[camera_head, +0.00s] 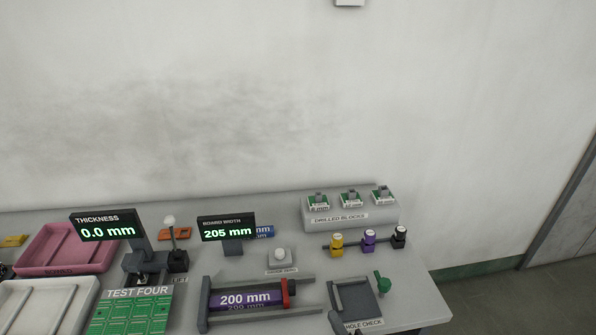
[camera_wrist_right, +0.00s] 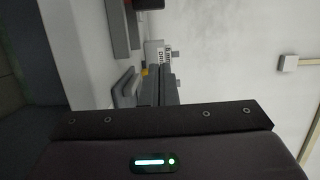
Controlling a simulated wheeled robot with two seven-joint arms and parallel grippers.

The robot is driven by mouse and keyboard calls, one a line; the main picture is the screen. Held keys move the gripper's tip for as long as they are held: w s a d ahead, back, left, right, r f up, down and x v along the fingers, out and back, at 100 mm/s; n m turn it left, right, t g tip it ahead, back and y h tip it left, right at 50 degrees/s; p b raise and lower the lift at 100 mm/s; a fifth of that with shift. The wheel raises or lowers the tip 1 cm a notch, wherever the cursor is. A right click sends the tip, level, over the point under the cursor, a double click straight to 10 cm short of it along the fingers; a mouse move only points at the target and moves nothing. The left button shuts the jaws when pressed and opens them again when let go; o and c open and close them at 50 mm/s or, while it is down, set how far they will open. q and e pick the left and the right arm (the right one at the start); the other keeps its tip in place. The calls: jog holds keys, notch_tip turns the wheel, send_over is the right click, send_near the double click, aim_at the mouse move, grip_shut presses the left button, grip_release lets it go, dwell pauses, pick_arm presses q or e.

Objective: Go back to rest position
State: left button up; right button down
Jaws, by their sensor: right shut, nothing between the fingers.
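My right gripper (camera_wrist_right: 158,86) shows in the right wrist view, with its dark housing across the lower part of the picture. Its fingers are close together and nothing is held between them.
In the head view, a grey bench (camera_head: 420,292) carries a pink tray (camera_head: 62,248), a pale tray (camera_head: 42,305), a green TEST FOUR board (camera_head: 128,314), a purple 200 mm gauge (camera_head: 245,300), a drilled-blocks stand (camera_head: 350,214) and a hole-check fixture (camera_head: 355,300). Floor shows at right.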

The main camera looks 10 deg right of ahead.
jog(key=shift+w+d+r+n+g, duration=0.1)
jog(key=shift+r+n+g, duration=0.05)
jog(key=shift+n+g, duration=0.5)
jog(key=shift+d+r+n+g+h, duration=0.2)
jog(key=shift+n+g+h, duration=0.35)
jog(key=shift+n, duration=0.4)
jog(key=s+d+r+n+g+h, duration=0.2)
jog(key=s+d+r+n+g, duration=0.1)
jog(key=s+r+n+g, duration=0.35)
jog(key=s+d+r+n+g+h, duration=0.25)
jog(key=s+n+g, duration=0.35)
jog(key=s, duration=0.4)
notch_tip(320, 180, down, 33)
jog(key=s+n+b, duration=0.1)
jog(key=s+b, duration=0.2)
jog(key=s+d+f+g+b, duration=0.1)
jog(key=s+d+f+b, duration=0.2)
jog(key=s+f, duration=1.6)
notch_tip(320, 180, down, 2)
jog(key=shift+d+y, duration=0.2)
jog(key=shift+y, duration=0.1)
